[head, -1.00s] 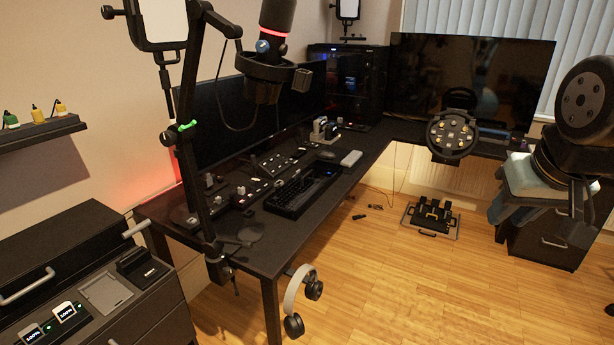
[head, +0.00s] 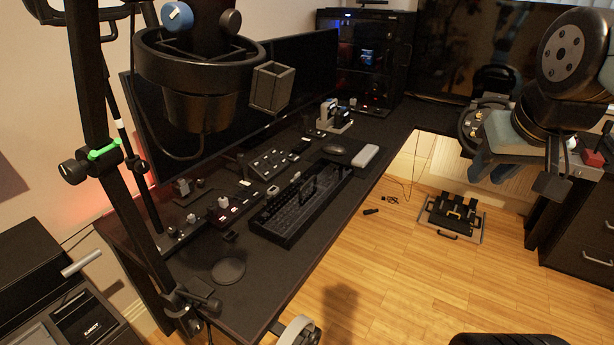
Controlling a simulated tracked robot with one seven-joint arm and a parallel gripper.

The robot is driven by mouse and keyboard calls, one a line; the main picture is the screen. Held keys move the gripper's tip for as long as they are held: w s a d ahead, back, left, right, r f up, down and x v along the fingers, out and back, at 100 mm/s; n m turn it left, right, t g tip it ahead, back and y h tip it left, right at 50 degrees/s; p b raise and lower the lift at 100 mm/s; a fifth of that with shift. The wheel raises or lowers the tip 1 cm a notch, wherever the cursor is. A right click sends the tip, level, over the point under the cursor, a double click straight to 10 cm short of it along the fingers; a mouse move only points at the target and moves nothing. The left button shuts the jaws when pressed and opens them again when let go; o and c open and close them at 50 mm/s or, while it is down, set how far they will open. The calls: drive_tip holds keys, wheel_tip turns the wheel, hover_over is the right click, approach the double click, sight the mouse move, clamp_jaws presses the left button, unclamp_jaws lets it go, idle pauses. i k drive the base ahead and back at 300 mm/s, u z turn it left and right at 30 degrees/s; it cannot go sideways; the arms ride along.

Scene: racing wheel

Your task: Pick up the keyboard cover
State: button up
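The keyboard (head: 285,212) lies on the black desk, in front of the wide monitor. A dark, low, box-like keyboard cover (head: 283,238) with raised edges appears to sit over or around it; I cannot tell exactly where cover and keyboard part. My gripper (head: 490,172) hangs at the right, in front of the racing wheel and well away from the keyboard cover. It has a pale body and blue-grey fingers pointing down. Nothing is visibly held, but the finger gap is unclear from this angle.
A microphone (head: 200,85) on a boom arm (head: 120,190) stands in the near left foreground. A mouse (head: 334,150), a pale flat box (head: 365,157) and button panels (head: 270,163) lie around the keyboard. Pedals (head: 452,214) stand on the floor. Wooden floor before the desk is mostly clear.

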sight(282, 223)
drive_tip(key=u, duration=0.05)
drive_tip(key=i, duration=1)
drive_tip(key=u, duration=0.1)
